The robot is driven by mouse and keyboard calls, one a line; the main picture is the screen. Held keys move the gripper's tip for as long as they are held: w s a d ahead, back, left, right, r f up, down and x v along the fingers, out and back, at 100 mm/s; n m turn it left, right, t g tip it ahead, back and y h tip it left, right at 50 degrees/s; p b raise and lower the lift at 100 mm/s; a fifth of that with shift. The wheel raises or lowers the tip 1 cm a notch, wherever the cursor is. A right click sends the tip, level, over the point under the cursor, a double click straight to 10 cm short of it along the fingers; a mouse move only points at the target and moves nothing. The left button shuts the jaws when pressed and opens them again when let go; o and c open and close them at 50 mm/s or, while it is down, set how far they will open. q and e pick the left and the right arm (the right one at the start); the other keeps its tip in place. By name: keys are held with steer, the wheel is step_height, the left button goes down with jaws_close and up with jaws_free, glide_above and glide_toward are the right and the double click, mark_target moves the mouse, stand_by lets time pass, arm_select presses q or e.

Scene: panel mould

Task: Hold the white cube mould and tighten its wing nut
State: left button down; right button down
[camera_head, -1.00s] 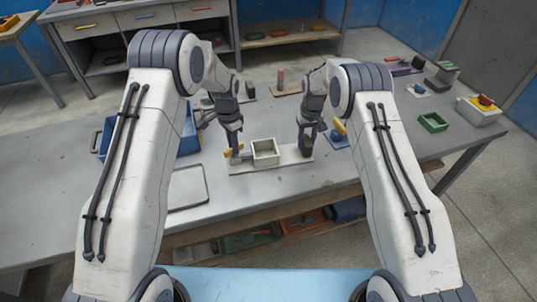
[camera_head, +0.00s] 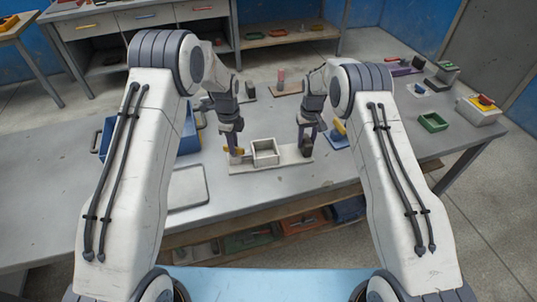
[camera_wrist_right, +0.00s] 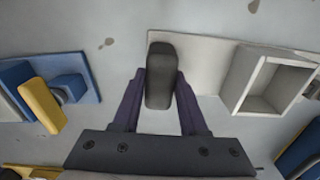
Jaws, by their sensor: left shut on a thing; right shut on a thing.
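The white cube mould (camera_head: 265,152), an open-topped square box, stands on a pale base plate (camera_head: 283,164); it also shows in the right wrist view (camera_wrist_right: 268,82). My right gripper (camera_head: 306,150) is at the plate's right end, shut on a dark grey upright grip (camera_wrist_right: 160,75). In the right wrist view its fingers (camera_wrist_right: 160,92) press the grip from both sides, apart from the mould.
A blue plate with a yellow lever (camera_wrist_right: 42,105) lies close beside my right gripper. A blue bin (camera_head: 188,143) and a grey tray (camera_head: 188,187) are to the left.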

arm_select(q)
steer(key=m, duration=0.5)
steer(key=shift+m, duration=0.3)
steer(key=m, duration=0.5)
stand_by(0.4)
steer(key=c, duration=0.8)
jaws_free()
steer(key=shift+c, duration=0.2)
step_height(320, 180, up, 12)
